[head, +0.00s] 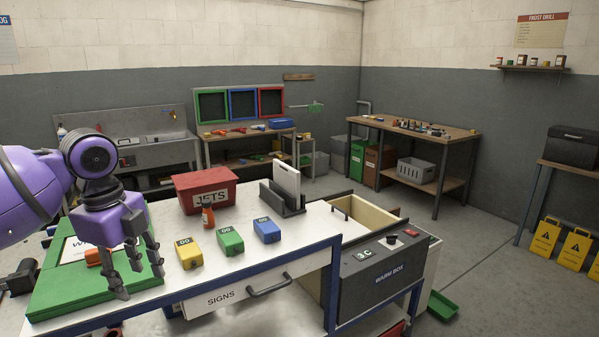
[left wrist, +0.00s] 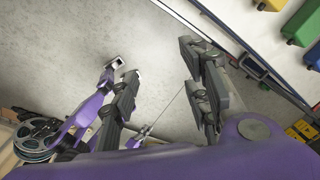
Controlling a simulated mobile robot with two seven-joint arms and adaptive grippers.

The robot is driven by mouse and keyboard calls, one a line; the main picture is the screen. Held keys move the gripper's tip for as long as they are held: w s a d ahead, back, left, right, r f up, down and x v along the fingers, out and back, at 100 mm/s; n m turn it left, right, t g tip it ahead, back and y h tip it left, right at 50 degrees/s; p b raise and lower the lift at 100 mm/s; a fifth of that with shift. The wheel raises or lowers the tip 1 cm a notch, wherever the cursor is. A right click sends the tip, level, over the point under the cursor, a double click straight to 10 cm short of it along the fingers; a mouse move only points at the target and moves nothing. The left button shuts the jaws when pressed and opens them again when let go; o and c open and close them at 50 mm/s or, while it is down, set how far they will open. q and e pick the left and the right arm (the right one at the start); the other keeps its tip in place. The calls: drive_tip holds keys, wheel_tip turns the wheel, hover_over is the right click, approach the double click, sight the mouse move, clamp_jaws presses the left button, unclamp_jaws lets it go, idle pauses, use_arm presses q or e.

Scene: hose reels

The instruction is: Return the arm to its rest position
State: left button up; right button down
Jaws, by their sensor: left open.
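My left arm (head: 30,190) is purple and comes in from the left edge in the head view. Its gripper (head: 136,277) points down over the green board (head: 75,293) at the table's left end. The grey fingers are spread, with nothing seen between them. I cannot tell whether the fingertips touch the board. In the left wrist view the open fingers (left wrist: 162,82) have pale floor behind them and the table edge at upper right. My right gripper cannot be made out in either view.
The white table (head: 265,225) holds a red JETS bin (head: 205,191), a small red-orange bottle (head: 208,216), yellow (head: 189,253), green (head: 230,240) and blue (head: 267,230) boxes, and a grey rack (head: 283,201). The warm box (head: 375,272) stands at its right. Open floor lies beyond.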

use_arm(q)
drive_tip(key=w+d+f+n+t+h, duration=0.1)
drive_tip(key=w+d+n+t, duration=0.15)
drive_tip(key=w, duration=0.45)
drive_tip(key=w+d+f+n+t, duration=0.2)
drive_tip(key=w+d+t, duration=0.15)
drive_tip(key=w, duration=0.35)
drive_tip(key=s+d+f+n+t+h, duration=0.1)
drive_tip(key=d+f+n+t+h, duration=0.2)
drive_tip(key=f, duration=0.5)
drive_tip(key=s+d+f+n+t, duration=0.1)
drive_tip(key=s+d+f+n, duration=0.1)
drive_tip(key=d+f, duration=0.45)
drive_tip(key=s+a+f+n+y, duration=0.1)
drive_tip(key=s+f+n, duration=0.2)
drive_tip(key=s+f, duration=0.6)
drive_tip(key=s+a+f+n+g+y, duration=0.1)
drive_tip(key=s+f+n, duration=0.3)
drive_tip(key=s+f, duration=0.5)
drive_tip(key=s+a+f+n+g+y, duration=0.1)
drive_tip(key=s+f+n, duration=0.3)
drive_tip(key=s+f, duration=0.5)
drive_tip(key=s+a+y, duration=0.1)
drive_tip(key=s, duration=0.9)
drive_tip(key=shift+s+f, duration=0.3)
drive_tip(key=shift+s, duration=0.1)
use_arm(e)
drive_tip(key=shift+w+r, duration=0.15)
drive_tip(key=shift+w, duration=0.75)
